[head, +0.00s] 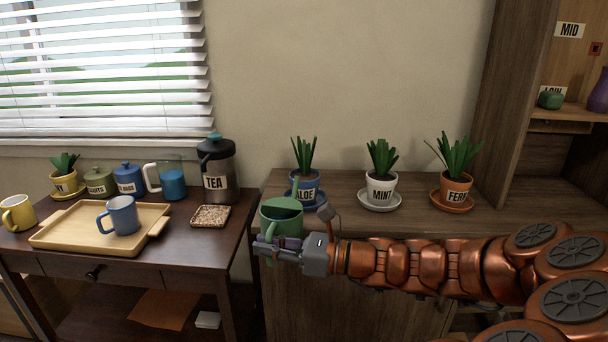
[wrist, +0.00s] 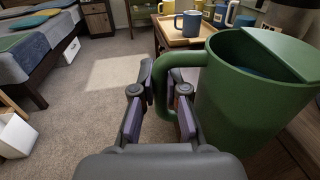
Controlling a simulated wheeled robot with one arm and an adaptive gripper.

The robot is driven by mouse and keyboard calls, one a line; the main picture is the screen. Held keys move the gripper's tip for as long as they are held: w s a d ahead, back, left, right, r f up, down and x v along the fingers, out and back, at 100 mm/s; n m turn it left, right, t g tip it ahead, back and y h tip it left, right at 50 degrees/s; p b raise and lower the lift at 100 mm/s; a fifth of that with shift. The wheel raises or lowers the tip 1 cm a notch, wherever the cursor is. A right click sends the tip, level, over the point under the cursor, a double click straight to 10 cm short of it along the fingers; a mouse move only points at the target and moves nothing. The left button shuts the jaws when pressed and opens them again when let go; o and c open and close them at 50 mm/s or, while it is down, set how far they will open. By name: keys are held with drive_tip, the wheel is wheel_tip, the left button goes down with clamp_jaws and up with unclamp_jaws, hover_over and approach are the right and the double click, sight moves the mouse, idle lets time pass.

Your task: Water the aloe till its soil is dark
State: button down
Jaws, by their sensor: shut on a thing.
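My gripper (head: 268,249) is shut on the handle of a green watering can (head: 282,222). In the wrist view my gripper (wrist: 160,90) has its fingers around the can's handle, and the can (wrist: 245,100) stands upright with dark bluish liquid inside. The aloe (head: 303,155) grows in a blue pot (head: 311,181) labelled ALOE on a blue saucer, just behind the can in the head view. The can's spout partly covers the pot, and the colour of the soil cannot be made out.
A mint (head: 382,185) in a white pot and a fern (head: 454,187) in an orange pot stand to the right on the same cabinet (head: 345,217). The left table holds a wooden tray (head: 70,236) with a blue mug (head: 122,216), a tea jug (head: 217,170) and canisters.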

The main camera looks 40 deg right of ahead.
sight(272, 226)
drive_tip(key=r+p, duration=0.2)
drive_tip(key=p, duration=0.1)
drive_tip(key=r+m+p, duration=0.1)
drive_tip(key=p, duration=0.3)
drive_tip(key=w+d+r+m+p, duration=0.1)
drive_tip(key=r+p, duration=0.1)
drive_tip(key=p, duration=0.1)
drive_tip(key=shift+d+r, duration=0.1)
drive_tip(key=shift+r, duration=0.2)
drive_tip(key=shift+f, duration=0.45)
drive_tip(key=shift+r, duration=0.1)
drive_tip(key=shift+w+d+r+m+p, duration=0.25)
drive_tip(key=shift+r+m+p, duration=0.3)
drive_tip(key=shift+p, duration=0.95)
drive_tip(key=shift+w+d+r+m+p, duration=0.2)
drive_tip(key=shift+d+r+m+p, duration=0.1)
drive_tip(key=shift+r+p, duration=0.35)
drive_tip(key=shift+w+d+r+m+p, duration=0.25)
drive_tip(key=shift+r+p, duration=0.2)
drive_tip(key=shift+p, duration=0.35)
drive_tip(key=shift+w+d+r+m+p, duration=0.15)
drive_tip(key=shift+d+r+m+p, duration=0.15)
drive_tip(key=shift+r+p, duration=0.35)
